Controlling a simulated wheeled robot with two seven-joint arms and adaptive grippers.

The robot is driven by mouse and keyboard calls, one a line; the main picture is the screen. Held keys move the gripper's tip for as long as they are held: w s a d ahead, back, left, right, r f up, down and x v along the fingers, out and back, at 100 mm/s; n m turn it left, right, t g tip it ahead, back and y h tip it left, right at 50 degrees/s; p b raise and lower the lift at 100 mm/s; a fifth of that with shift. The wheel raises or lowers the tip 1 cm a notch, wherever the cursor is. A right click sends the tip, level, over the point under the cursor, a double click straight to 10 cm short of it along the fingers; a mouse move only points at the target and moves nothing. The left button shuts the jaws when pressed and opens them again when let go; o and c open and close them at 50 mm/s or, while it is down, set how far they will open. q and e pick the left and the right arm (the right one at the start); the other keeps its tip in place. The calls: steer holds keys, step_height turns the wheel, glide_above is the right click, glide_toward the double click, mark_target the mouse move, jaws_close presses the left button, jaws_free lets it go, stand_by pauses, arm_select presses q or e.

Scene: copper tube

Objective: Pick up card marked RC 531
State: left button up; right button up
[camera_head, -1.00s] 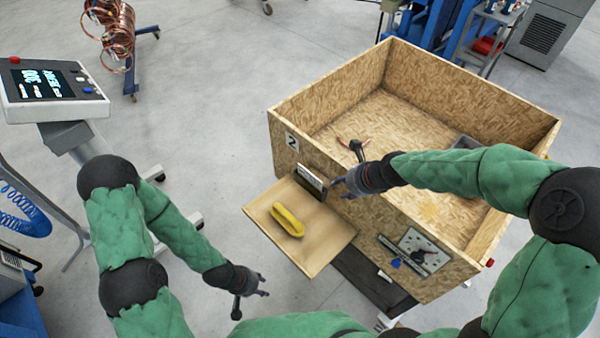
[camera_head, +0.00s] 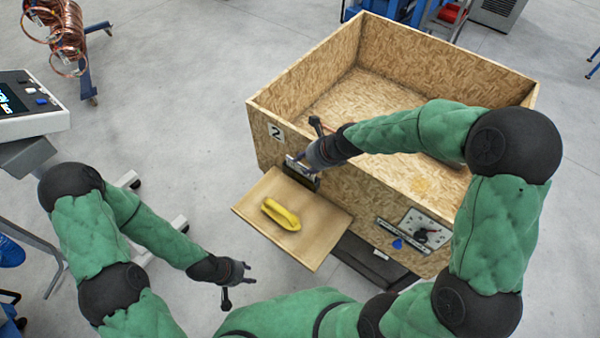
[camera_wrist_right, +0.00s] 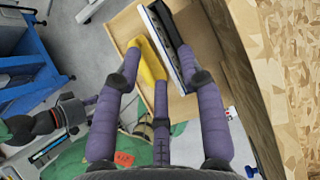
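A white card (camera_head: 297,168) with small dark print stands in a dark holder (camera_head: 313,182) on the crate's front wall, above a wooden shelf. The print is too small to read, so I cannot confirm RC 531. My right gripper (camera_head: 296,162) is at the card's upper edge and partly hides it. In the right wrist view the card (camera_wrist_right: 164,45) is seen nearly edge-on beyond the spread fingers of my right gripper (camera_wrist_right: 158,70). I cannot tell whether a finger touches it. My left gripper (camera_head: 250,275) is open and empty, low over the floor.
The wooden shelf (camera_head: 325,222) carries a yellow object (camera_head: 281,214). The open chipboard crate (camera_head: 275,88) has a number 2 label and a dial plate (camera_head: 425,230) on its front. A screen console (camera_head: 35,120) stands left.

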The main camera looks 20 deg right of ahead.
mark_target(300, 165)
steer(key=b+x, duration=0.1)
steer(key=x, duration=0.3)
steer(key=shift+w+a+f, duration=0.15)
steer(key=shift+w+f, duration=0.05)
steer(key=shift+f, duration=0.1)
steer(key=shift+c, duration=0.3)
jaws_close()
